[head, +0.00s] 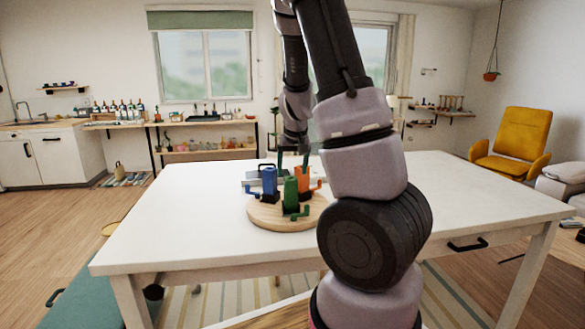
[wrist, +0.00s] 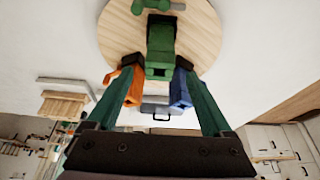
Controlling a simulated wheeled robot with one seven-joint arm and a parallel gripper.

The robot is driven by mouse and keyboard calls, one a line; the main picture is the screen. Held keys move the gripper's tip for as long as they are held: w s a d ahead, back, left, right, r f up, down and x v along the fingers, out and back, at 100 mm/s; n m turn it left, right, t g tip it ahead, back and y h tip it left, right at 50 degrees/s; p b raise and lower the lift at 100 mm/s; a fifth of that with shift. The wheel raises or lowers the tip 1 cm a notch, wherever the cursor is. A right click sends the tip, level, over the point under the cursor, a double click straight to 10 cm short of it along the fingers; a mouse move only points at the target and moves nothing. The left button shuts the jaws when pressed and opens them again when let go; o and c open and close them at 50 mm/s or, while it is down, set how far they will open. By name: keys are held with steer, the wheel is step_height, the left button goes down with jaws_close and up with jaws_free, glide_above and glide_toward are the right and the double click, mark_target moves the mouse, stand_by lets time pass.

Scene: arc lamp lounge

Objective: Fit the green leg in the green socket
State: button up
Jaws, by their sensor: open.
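A tall green block (head: 290,193), likely the green leg, stands upright on a round wooden board (head: 262,218) on the table. A small green hooked part (head: 303,212) sits low beside it; I cannot tell whether this is the socket. My gripper (head: 293,160) is above the board, partly hidden by my arm in the head view. In the wrist view, my gripper (wrist: 158,74) is open, with its teal fingers apart. The green block (wrist: 160,45) shows beyond and between the fingertips, and the green hooked part (wrist: 160,6) is at the top edge. Contact cannot be told.
A blue block (head: 269,180) and an orange block (head: 302,178) stand close behind the green one; the wrist view shows orange (wrist: 131,85) and blue (wrist: 181,88) near the fingers. The white table (head: 180,215) is clear to the left.

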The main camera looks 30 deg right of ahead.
steer(key=s+a+r+t+y, duration=0.1)
steer(key=s+a+r+y, duration=0.1)
steer(key=s+a+r, duration=0.45)
steer(key=s+a+r+t+y, duration=0.15)
steer(key=s+a+r, duration=0.25)
steer(key=r, duration=0.5)
steer(key=s+a+r, duration=0.2)
steer(key=s+r, duration=0.1)
steer(key=s, duration=0.3)
steer(key=s+a+r+m, duration=0.1)
steer(key=s+a+r, duration=0.1)
steer(key=s, duration=0.5)
steer(key=shift+s+r, duration=0.2)
steer(key=shift+r, duration=0.45)
steer(key=shift+t, duration=0.25)
